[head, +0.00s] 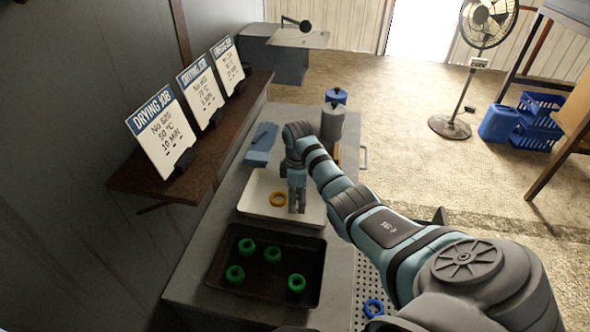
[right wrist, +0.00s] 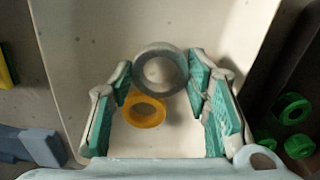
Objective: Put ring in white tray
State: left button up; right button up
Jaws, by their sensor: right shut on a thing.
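The white tray (head: 252,208) lies on the grey bench, and its pale floor fills much of the right wrist view (right wrist: 75,30). An orange ring (head: 278,199) lies in it; it also shows in the right wrist view (right wrist: 144,111). My right gripper (head: 297,206) points down over the right part of the tray. In the right wrist view its teal-padded fingers (right wrist: 160,72) are shut on a grey ring (right wrist: 160,52). I cannot tell how high the grey ring is above the tray floor. My left gripper is not in view.
A dark tray (head: 264,272) with several green rings stands in front of the white tray. A blue ring (head: 373,308) lies on a perforated surface at the front. A blue object (head: 261,143) and grey canister (head: 332,122) stand behind. A shelf with sign cards (head: 160,132) runs along the left wall.

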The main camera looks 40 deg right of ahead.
jog(key=shift+s+d+f, duration=0.2)
jog(key=shift+d+f, duration=0.1)
jog(key=shift+d, duration=0.2)
jog(key=shift+s+d+f, duration=0.15)
jog(key=shift+d+f, duration=0.15)
jog(key=shift+d, duration=0.15)
jog(key=o, duration=1.3)
jog(key=shift+w+d+f, duration=0.1)
jog(key=shift+d+f, duration=0.3)
jog(key=shift+d, duration=0.2)
jog(key=shift+c, duration=0.2)
jog(key=shift+w+a, duration=0.1)
jog(key=shift+a+r, duration=0.15)
jog(key=shift+a, duration=0.15)
jog(key=shift+a+r, duration=0.3)
jog(key=shift+a, duration=0.1)
jog(key=r, duration=0.6)
jog(key=r+p, duration=0.1)
jog(key=r, duration=0.2)
jog(key=shift+w+d+r, duration=0.1)
jog(key=shift+d+r, duration=0.15)
jog(key=shift+d, duration=0.15)
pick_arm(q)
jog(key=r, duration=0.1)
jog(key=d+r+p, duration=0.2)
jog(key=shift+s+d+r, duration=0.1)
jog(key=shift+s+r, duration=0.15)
pick_arm(e)
jog(key=r, duration=0.3)
jog(key=shift+a, duration=0.2)
